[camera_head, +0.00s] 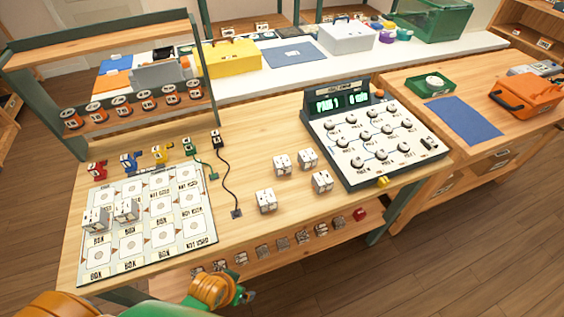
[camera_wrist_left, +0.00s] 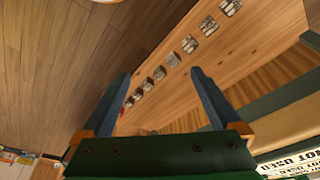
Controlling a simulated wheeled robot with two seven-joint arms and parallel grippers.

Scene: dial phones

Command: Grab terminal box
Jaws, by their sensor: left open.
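Several small white terminal boxes stand on the wooden table in the head view. A loose group lies in the middle: one box (camera_head: 282,164), one beside it (camera_head: 307,158), one to the right (camera_head: 322,181) and one in front (camera_head: 266,200). Two more boxes, a left one (camera_head: 96,220) and a right one (camera_head: 126,211), stand on the printed mat (camera_head: 204,228). My left gripper (camera_head: 243,295) is low at the front edge, apart from the boxes. In the left wrist view its fingers (camera_wrist_left: 158,88) are open with nothing between them. My right gripper is not in view.
A grey dial panel (camera_head: 340,146) stands right of the loose boxes. A black cable (camera_head: 225,178) lies left of them. A shelf (camera_head: 140,122) rises at the back left. A lower front shelf holds a row of small parts (camera_head: 283,243), also in the wrist view (camera_wrist_left: 190,44).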

